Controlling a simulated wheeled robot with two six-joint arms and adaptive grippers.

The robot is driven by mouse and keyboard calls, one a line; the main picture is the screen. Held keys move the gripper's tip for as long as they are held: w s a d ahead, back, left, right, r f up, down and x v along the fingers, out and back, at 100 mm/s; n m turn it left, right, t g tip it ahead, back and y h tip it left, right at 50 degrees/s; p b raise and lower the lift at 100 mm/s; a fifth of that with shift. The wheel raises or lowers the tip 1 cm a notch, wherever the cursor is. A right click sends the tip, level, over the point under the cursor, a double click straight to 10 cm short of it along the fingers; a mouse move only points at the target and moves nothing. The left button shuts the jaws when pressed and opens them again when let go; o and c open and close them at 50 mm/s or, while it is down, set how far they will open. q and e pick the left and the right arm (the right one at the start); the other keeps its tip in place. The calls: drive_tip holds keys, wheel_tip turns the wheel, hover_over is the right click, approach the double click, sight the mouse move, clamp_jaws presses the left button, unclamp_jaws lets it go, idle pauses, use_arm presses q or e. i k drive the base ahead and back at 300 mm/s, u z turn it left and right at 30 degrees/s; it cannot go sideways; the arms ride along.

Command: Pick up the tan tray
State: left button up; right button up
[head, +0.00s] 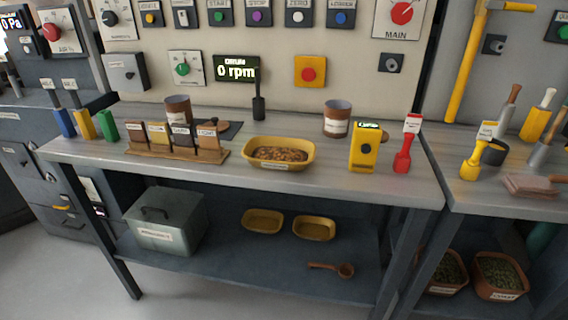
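A mustard-tan tray (250,150) with a white label sits on the bench top near its front edge, filled with brown lumpy material. Two similar empty mustard-tan trays, the left one (263,231) and the right one (314,240), lie side by side on the lower shelf. I cannot tell from the view which of these is the tan tray meant. Neither of my grippers is in view.
On the bench (220,185), a wooden rack (180,155) stands left of the filled tray, a yellow device (363,148) and a red-handled tool (403,152) to its right. A grey-green box (165,221) and wooden scoop (331,269) are on the shelf.

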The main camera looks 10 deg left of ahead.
sight(272, 153)
drive_tip(key=k, duration=1.2)
drive_tip(key=z, duration=0.7)
drive_tip(key=i, duration=0.7)
drive_tip(key=z, duration=0.65)
drive_tip(key=i, duration=0.9)
drive_tip(key=u, duration=0.75)
drive_tip(key=i, duration=0.6)
drive_tip(key=u, duration=0.6)
